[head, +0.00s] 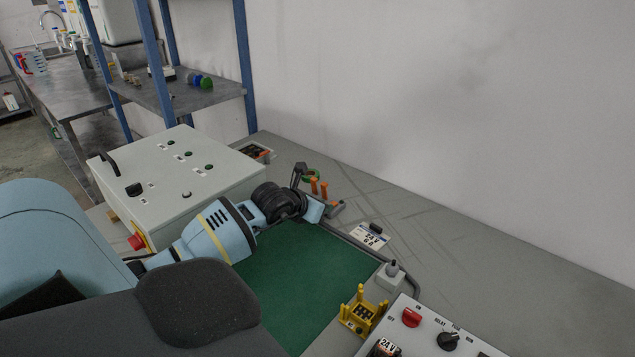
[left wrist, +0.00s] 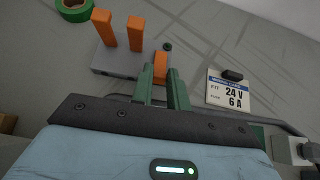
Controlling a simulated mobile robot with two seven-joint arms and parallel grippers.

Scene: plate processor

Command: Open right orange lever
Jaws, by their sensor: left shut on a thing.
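A grey connector block with three orange levers sits on the grey bench; in the left wrist view its body (left wrist: 118,63) is at upper left. The left lever (left wrist: 103,27) and the middle lever (left wrist: 136,33) stand up. The right orange lever (left wrist: 160,64) looks shorter and lies between the green fingertips of my left gripper (left wrist: 163,80), which is shut on it. In the head view two orange levers (head: 324,190) show just beyond my left gripper (head: 323,206); the gripper hides the right lever there. My right gripper is not in view.
A label reading 24 V 6 A (left wrist: 230,92) lies right of the block. A green mat (head: 290,280), a yellow holder (head: 361,311) and a control panel with a red switch (head: 411,317) are nearer. A grey control box (head: 215,165) stands left. The bench on the right is clear.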

